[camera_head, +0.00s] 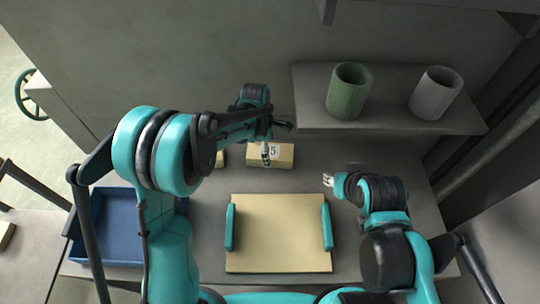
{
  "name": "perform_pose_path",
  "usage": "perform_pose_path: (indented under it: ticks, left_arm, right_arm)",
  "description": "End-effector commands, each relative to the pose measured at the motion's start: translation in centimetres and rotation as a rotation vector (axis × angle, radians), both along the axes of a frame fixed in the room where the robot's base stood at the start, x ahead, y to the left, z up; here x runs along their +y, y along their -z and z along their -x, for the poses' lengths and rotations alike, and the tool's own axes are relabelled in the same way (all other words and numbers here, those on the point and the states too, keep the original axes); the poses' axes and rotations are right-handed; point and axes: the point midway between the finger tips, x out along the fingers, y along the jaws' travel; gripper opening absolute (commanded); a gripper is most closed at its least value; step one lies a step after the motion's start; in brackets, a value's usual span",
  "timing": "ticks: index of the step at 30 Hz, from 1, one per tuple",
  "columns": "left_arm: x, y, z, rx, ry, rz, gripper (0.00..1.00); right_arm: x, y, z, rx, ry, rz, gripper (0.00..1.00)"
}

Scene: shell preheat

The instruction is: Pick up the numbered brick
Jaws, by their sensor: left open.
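The numbered brick (285,160) is a pale tan block with a white label showing a dark 5. It lies on the grey worktop near the back wall, left of the picture's middle line to just right of it. My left gripper (267,152) is open, its fingers over the left part of the brick and hiding some of it. I cannot tell whether they touch it. My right gripper (328,180) is small in view, right of and nearer than the brick, apart from it; its jaw state is unclear.
A tan board (278,235) with teal side handles lies in front. A blue tray (118,228) is at left. Another tan block (220,158) is partly hidden by my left arm. A shelf (390,122) at back right holds a green cup (347,92) and a grey cup (434,95).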

Motion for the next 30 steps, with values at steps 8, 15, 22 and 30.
perform_pose_path:
  ticks: [8, 15, 22, 30]
  left_arm:
    - [-0.2, 1.3, 0.1, 0.000, 0.000, 0.000, 0.89]
    - [-0.2, 1.3, 0.1, 0.000, 0.000, 0.000, 0.36]
    - [-0.2, 1.3, 0.1, 0.000, 0.000, 0.000, 0.21]
    - [-0.2, 0.4, 0.5, 0.000, 0.000, 0.000, 0.21]
  right_arm:
    - [0.0, 0.3, 0.0, 0.000, 0.000, 0.000, 0.40]
    - [0.0, 0.3, 0.0, 0.000, 0.000, 0.000, 0.40]
    - [0.0, 0.3, 0.0, 0.000, 0.000, 0.000, 0.40]
    - [0.0, -0.1, 0.0, 0.000, 0.000, 0.000, 0.40]
